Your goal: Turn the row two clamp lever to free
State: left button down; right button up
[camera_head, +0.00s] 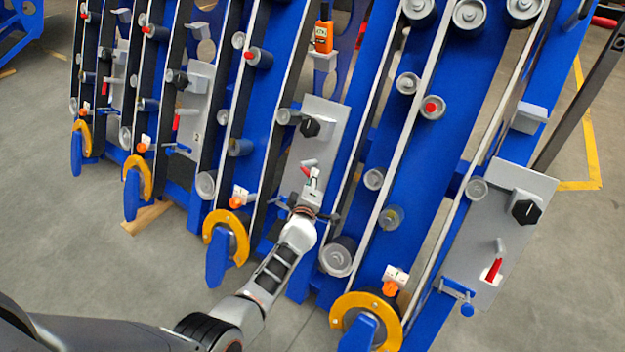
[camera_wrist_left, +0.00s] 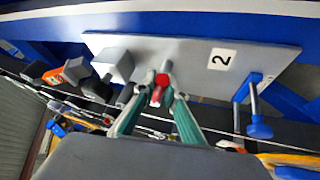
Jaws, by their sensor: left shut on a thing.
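The row two clamp lever (camera_head: 307,164) is a small red lever with a grey pivot on a grey plate (camera_head: 324,113). In the left wrist view the lever (camera_wrist_left: 163,80) stands out from the plate (camera_wrist_left: 192,54), which bears a label "2". My left gripper (camera_head: 311,182) reaches up to the lower part of this plate. Its two teal fingers (camera_wrist_left: 160,101) are shut on the lever, one on each side. In the head view the gripper hides part of the lever. My right gripper is not in view.
A black knob (camera_head: 311,127) sits above the lever on the same plate. A blue-handled clamp screw (camera_wrist_left: 258,127) stands beside it. Blue frames with rollers and yellow-rimmed discs (camera_head: 227,236) surround the arm. An orange device (camera_head: 323,37) is higher up. Bare floor (camera_head: 80,240) lies left.

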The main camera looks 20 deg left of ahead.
pick_arm(q)
jog(key=shift+d, duration=0.1)
dwell(0.4)
jog(key=c, duration=2.1)
grip_release()
